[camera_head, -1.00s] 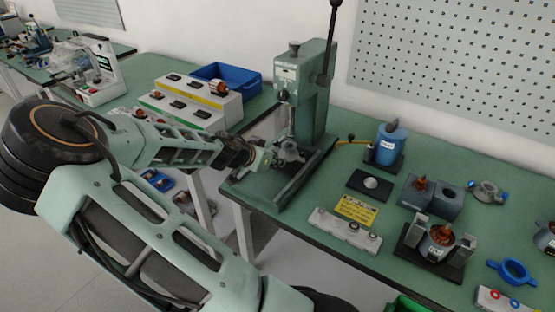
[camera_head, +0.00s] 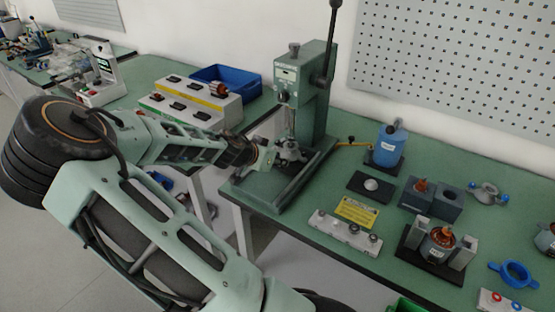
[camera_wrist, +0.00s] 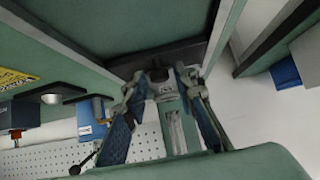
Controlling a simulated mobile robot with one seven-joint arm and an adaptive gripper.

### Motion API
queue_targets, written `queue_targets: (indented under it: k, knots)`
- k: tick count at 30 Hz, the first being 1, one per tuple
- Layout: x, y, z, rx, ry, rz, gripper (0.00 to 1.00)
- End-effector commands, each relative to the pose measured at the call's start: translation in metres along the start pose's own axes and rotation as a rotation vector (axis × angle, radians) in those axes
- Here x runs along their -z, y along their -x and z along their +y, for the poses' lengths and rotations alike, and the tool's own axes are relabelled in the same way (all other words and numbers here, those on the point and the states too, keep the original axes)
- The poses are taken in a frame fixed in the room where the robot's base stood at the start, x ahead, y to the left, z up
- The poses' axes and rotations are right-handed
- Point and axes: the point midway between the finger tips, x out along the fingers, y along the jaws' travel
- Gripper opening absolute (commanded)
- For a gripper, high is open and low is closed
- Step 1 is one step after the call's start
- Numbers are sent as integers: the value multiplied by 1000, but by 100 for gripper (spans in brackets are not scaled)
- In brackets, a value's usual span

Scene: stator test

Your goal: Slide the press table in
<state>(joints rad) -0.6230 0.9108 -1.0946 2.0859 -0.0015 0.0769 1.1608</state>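The green press (camera_head: 304,95) stands at the left end of the near bench, its long lever raised. The press table, with a grey metal fixture (camera_head: 291,154) on it, is low in front of the press column, above the green base. My gripper (camera_head: 271,157) is at the left side of this fixture, close to it. In the wrist view my gripper (camera_wrist: 162,83) has its two blue-padded fingers apart. A small grey metal part (camera_wrist: 159,77) shows between or just beyond the fingertips. I cannot tell whether the fingers touch it.
Right of the press are a blue bottle (camera_head: 390,143), a black pad with a round metal piece (camera_head: 370,187), a yellow label (camera_head: 357,211) and a grey fixture strip (camera_head: 345,231). A blue bin (camera_head: 232,80) and switch boxes (camera_head: 190,103) stand on the left bench.

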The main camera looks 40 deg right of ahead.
Motion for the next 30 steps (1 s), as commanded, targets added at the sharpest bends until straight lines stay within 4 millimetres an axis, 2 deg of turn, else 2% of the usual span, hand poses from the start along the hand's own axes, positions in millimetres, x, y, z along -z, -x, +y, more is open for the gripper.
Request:
queue_targets:
  k: [18, 30]
  knots:
    - [2, 57, 0, 0, 1, 0, 25]
    - [0, 60, 0, 0, 0, 0, 25]
